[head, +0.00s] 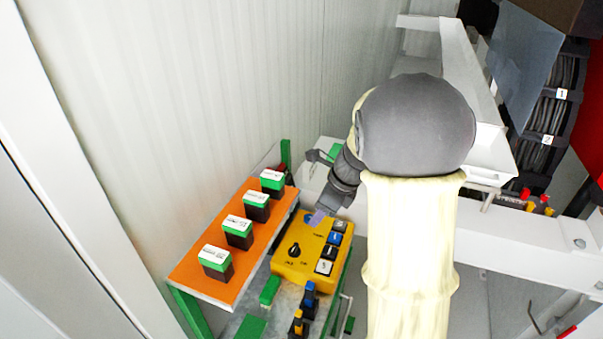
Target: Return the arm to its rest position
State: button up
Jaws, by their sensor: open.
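My arm comes up from the bottom in a cream sleeve, with a large grey rounded joint near the middle right. It bends over toward the left. My gripper (326,203) is a small dark shape beyond that joint, pointing down beside the upper end of the yellow control box (288,262). It is open, and I see nothing held in it. Its fingers are small and partly hidden by the wrist. I cannot tell whether it touches the box. The box carries a black knob (294,250) and several blue, white and dark buttons.
An orange panel (213,273) with several green-topped black blocks stands left of the box. A ribbed pale wall (200,90) rises behind. Blue and yellow levers (308,300) sit below the box. White beams (490,215) and a cable bundle (556,100) are on the right.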

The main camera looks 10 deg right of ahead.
jog(key=s+a+f+n+h, duration=0.1)
jog(key=s+n+h, duration=0.1)
jog(key=s+n, duration=0.5)
jog(key=s+a+f+n+h, duration=0.1)
jog(key=s+n, duration=0.7)
jog(key=n, duration=1)
jog(key=shift+s+a+f+h, duration=0.3)
jog(key=shift+f+h, duration=0.1)
jog(key=shift+f, duration=0.15)
